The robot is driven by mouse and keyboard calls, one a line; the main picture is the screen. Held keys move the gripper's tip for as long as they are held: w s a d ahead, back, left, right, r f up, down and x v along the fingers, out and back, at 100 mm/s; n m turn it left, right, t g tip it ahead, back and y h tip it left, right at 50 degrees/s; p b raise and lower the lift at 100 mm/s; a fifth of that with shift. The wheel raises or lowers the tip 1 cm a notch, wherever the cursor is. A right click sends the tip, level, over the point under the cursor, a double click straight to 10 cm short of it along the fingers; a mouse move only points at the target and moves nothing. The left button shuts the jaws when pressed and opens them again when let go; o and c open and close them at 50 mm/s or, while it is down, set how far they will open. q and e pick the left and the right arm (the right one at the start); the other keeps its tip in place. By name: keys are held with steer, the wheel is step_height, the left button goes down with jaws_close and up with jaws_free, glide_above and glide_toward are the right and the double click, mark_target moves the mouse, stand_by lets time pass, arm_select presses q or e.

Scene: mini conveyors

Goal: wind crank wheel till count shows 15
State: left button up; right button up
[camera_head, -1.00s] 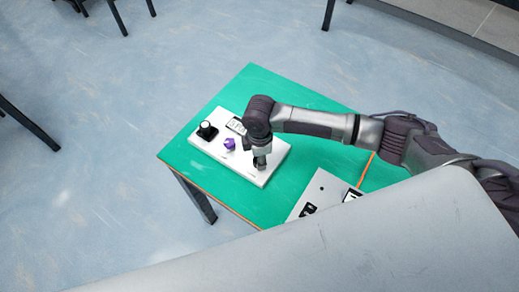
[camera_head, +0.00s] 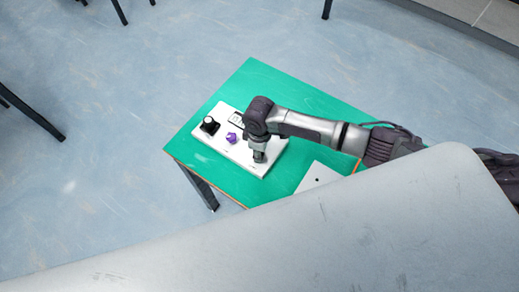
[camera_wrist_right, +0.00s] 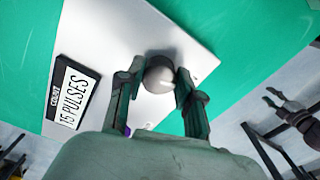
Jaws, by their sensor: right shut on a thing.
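The count display (camera_wrist_right: 73,94) in the right wrist view reads "15 PULSES" on a white screen in a black frame. It lies on a white panel (camera_wrist_right: 112,40), which sits on the green table (camera_head: 248,83) in the head view. My right gripper (camera_wrist_right: 158,92) is shut on a round grey crank knob (camera_wrist_right: 159,73) near the panel's right end. The crank wheel below is mostly hidden by the knob and fingers. In the head view my right gripper (camera_head: 260,155) points down onto the panel. My left gripper is not in view.
A purple knob (camera_head: 231,137) and a black knob (camera_head: 209,126) stand on the same panel. A second pale box (camera_head: 318,177) is on the table to the right, partly hidden. Chair or table legs (camera_head: 30,118) stand on the blue floor.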

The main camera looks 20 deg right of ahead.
steer(key=o, duration=1.2)
steer(key=shift+c, duration=0.2)
step_height(320, 180, up, 12)
